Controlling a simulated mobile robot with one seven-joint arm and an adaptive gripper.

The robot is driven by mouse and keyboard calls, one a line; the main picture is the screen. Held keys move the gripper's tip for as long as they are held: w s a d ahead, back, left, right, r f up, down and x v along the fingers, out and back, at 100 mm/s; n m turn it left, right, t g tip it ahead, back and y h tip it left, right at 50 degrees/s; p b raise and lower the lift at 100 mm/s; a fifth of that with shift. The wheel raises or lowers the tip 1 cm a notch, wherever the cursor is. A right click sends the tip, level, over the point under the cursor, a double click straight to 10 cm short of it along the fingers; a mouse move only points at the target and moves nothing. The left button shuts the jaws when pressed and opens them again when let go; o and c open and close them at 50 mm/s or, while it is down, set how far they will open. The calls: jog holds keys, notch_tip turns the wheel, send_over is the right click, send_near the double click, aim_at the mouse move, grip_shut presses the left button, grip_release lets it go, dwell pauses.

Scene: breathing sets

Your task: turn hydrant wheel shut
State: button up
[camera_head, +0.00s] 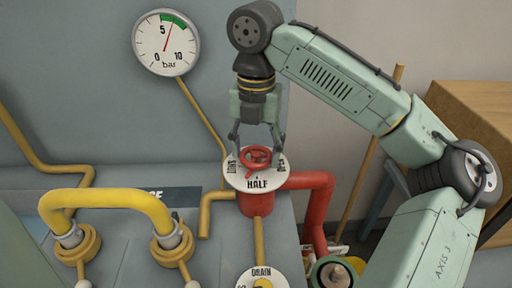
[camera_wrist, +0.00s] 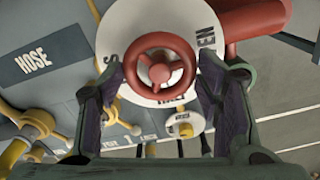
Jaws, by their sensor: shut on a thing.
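The small red hydrant wheel (camera_head: 257,153) sits on a white round plate (camera_head: 240,180) on top of a red pipe. The plate reads HALF at the front, with partly covered words at the left and right that look like SHUT and OPEN. My gripper (camera_head: 256,147) reaches down from above, one finger on each side of the wheel, shut on it. In the wrist view the wheel (camera_wrist: 160,50) shows its round rim and hub between the two dark fingers. I cannot make out a pointer on the wheel.
A pressure gauge (camera_head: 166,43) is on the back wall, its needle up near 5 to 6 bar. A yellow curved hose (camera_head: 107,198) lies to the left. A red pipe (camera_head: 318,195) runs right of the wheel. A DRAIN dial (camera_head: 262,280) is in front. A wooden box (camera_head: 480,105) stands at right.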

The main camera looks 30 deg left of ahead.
jog(key=c, duration=0.5)
jog(key=shift+o, duration=0.2)
jog(key=shift+m, duration=0.3)
jog(key=m, duration=0.5)
jog(key=shift+m, duration=0.4)
jog(key=m, duration=0.5)
jog(key=shift+m, duration=0.4)
jog(key=o, duration=1.2)
jog(key=shift+c, duration=0.2)
